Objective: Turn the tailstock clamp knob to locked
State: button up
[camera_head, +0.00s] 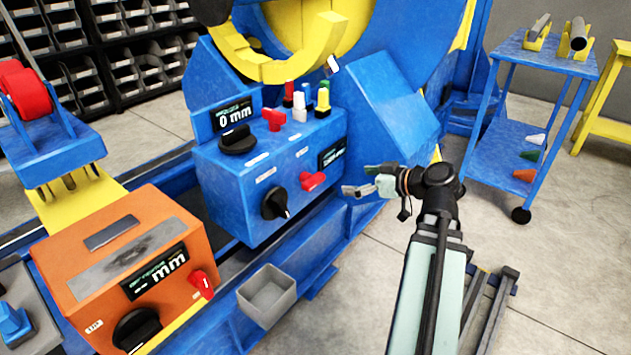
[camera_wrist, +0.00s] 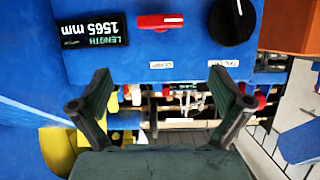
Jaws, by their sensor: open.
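The red bar-shaped knob (camera_head: 312,181), probably the tailstock clamp knob, is on the right-hand face of the blue control box (camera_head: 232,190). In the wrist view the knob (camera_wrist: 160,22) lies with its bar level, between a length display and a round black knob. The small label by it is too blurred to read surely. My gripper (camera_head: 364,181) is to the right of that face in the head view, apart from it. In the wrist view my gripper (camera_wrist: 162,85) is open and empty, with the red knob beyond and above its fingertips.
The round black knob (camera_head: 275,203) and the display (camera_head: 332,153) flank the red knob. Another red knob and several coloured handles stand on the box top. A grey bin (camera_head: 266,295) and an orange unit (camera_head: 130,265) are nearby.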

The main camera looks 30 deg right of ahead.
aim_at(314, 179)
jog(key=b+x, duration=0.5)
jog(key=x, duration=1)
jog(key=shift+f, duration=0.2)
jog(key=c, duration=1)
